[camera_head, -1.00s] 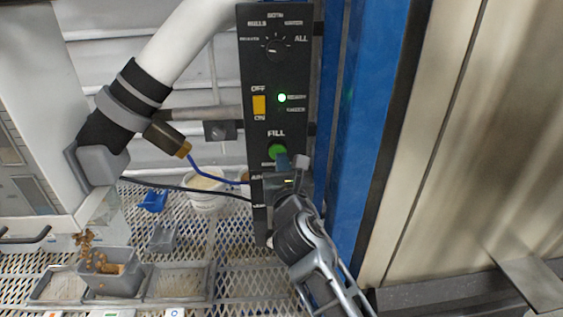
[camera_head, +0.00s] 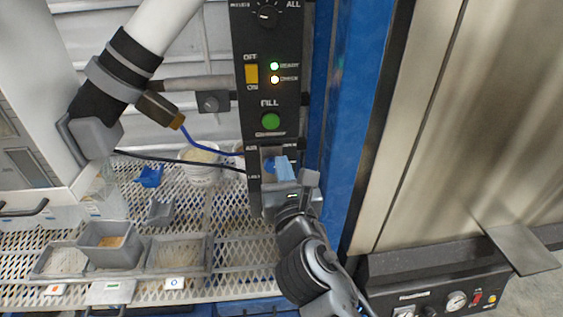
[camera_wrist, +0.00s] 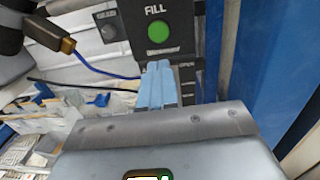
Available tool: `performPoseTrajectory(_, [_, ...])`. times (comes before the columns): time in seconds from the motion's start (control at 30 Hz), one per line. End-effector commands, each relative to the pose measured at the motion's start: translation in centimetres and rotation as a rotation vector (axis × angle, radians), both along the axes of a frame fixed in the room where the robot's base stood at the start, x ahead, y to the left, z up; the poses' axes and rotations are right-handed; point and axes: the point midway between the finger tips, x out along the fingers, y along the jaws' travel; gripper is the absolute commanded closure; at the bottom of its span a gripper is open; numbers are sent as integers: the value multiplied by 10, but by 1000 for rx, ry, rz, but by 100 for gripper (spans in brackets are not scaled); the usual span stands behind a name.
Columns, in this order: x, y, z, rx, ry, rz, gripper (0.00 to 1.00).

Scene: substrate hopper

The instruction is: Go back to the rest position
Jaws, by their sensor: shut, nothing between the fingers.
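My gripper (camera_head: 284,168) is shut with nothing between its blue fingers. In the head view it is in front of the lower part of the black control panel (camera_head: 247,112), below the round green FILL button (camera_head: 271,121). In the wrist view the closed fingers (camera_wrist: 158,85) point up the panel, with the FILL button (camera_wrist: 160,32) beyond their tips and apart from them. The fingers hide part of the lower panel. Two small lamps (camera_head: 274,73) on the panel are lit, one green and one orange. The yellow OFF/ON switch (camera_head: 252,73) is left of them.
A grey bin (camera_head: 109,245) with brown material stands on the mesh shelf (camera_head: 237,267) at lower left, beside a shallow grey tray (camera_head: 177,254). A white tub (camera_head: 202,163) is behind. A blue post (camera_head: 352,110) rises right of the panel. A gauge box (camera_head: 437,290) is at lower right.

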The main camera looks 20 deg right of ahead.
Motion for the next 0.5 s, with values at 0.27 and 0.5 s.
performPoseTrajectory(0.27, [0,0,0,0,0,0,100])
performPoseTrajectory(0.5, [-4,0,-4,23,2,6,100])
